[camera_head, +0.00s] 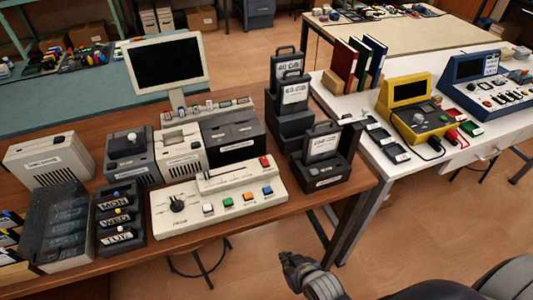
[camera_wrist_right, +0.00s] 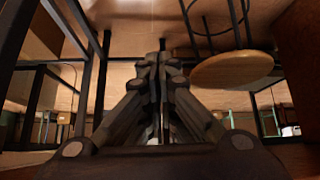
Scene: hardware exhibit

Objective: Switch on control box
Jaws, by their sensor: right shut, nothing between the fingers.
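The cream control box (camera_head: 190,222) lies on the brown wooden table in the head view. It has a black rotary knob at its left, a row of coloured push buttons along its front and a red switch (camera_head: 264,161) on a raised strip at its back right. My right gripper (camera_head: 289,262) is in front of the table edge, below and right of the box, apart from it. In the right wrist view its fingers (camera_wrist_right: 160,70) are together with nothing between them. The box does not show in that view. My left gripper is not in view.
A monitor (camera_head: 167,62) and grey and white boxes stand behind the control box. Black card holders (camera_head: 325,160) stand right of it, dark bins (camera_head: 118,212) left. In the wrist view, a round stool seat (camera_wrist_right: 232,69) and dark table legs are near the gripper.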

